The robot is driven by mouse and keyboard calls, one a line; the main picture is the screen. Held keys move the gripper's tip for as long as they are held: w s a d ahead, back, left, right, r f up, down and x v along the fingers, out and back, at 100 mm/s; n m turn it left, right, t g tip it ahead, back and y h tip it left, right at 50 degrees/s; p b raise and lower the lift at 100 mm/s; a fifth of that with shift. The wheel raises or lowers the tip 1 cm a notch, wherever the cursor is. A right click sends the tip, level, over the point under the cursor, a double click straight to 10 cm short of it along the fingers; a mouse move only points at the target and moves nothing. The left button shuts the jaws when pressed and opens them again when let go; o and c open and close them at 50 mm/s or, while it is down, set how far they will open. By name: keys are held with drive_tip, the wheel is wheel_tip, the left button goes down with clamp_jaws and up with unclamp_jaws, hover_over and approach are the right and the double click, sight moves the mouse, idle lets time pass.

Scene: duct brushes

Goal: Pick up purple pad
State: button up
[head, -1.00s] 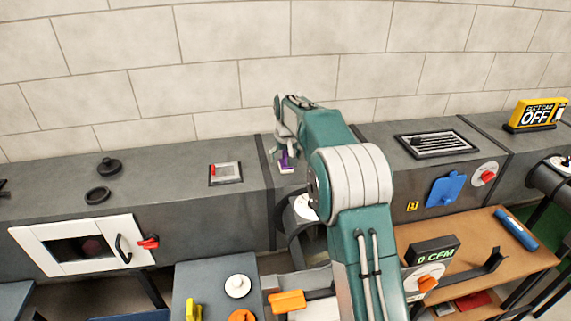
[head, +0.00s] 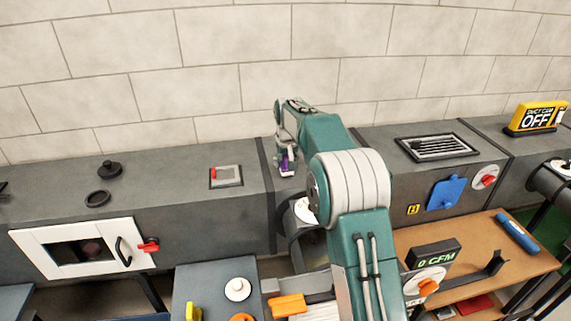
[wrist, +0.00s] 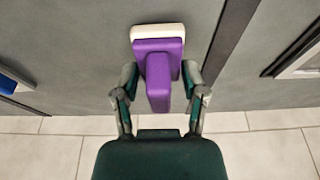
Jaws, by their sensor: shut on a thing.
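The purple pad (wrist: 158,66) has a purple body with a narrower raised grip and a white base layer. In the wrist view it lies between the two fingers of my gripper (wrist: 158,88), which are shut on its purple part. In the head view the purple pad (head: 284,166) shows as a small purple patch below my gripper (head: 286,160), at the top of the grey duct (head: 230,200). The gripper and arm partly hide it there. I cannot tell whether its white base touches the duct.
Left on the duct are a switch plate with a red switch (head: 226,176), a black ring (head: 98,198) and a black knob (head: 109,168). A vent grille (head: 438,147) lies to the right. A tiled wall (head: 230,70) stands close behind.

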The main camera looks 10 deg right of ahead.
wheel_tip(320, 180, up, 3)
drive_tip(key=shift+f, duration=0.1)
drive_tip(key=s+a+r, duration=0.4)
drive_tip(key=s+r, duration=0.5)
drive_tip(key=s, duration=0.4)
drive_tip(key=shift+s+r, duration=0.15)
drive_tip(key=shift+r, duration=0.25)
drive_tip(key=shift+a, duration=0.1)
